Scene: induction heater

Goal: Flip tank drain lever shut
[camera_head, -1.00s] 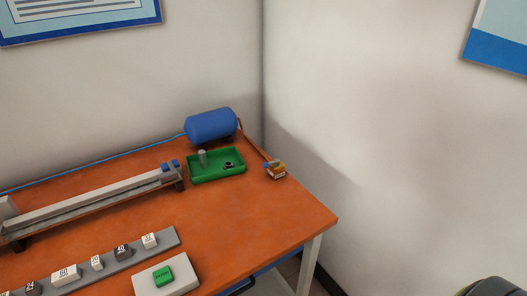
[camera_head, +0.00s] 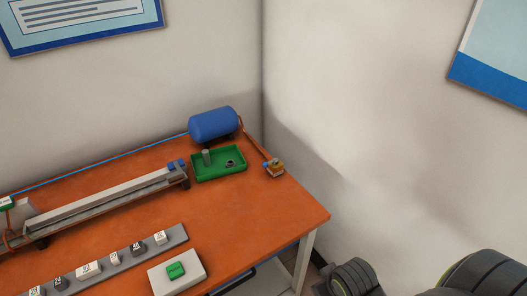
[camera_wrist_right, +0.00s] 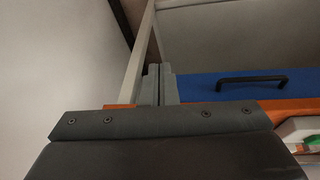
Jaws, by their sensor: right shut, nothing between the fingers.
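The blue tank (camera_head: 213,124) lies at the back right of the orange table. A thin copper-coloured pipe (camera_head: 252,144) runs from it to a small brass-coloured drain valve (camera_head: 275,170) near the table's right edge. A small blue part, perhaps the lever, shows at the valve's left; its exact position is too small to tell. My right gripper (camera_wrist_right: 157,70) is shut and empty in the right wrist view, near the table's edge. Neither tank nor valve shows in that view. In the head view only dark parts of my right arm show at the lower right. My left gripper is not in view.
A green tray (camera_head: 219,176) holding a grey cylinder (camera_head: 206,157) stands left of the valve. A long rail (camera_head: 105,206) and a labelled block strip (camera_head: 110,264) lie further left. Walls stand behind and right.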

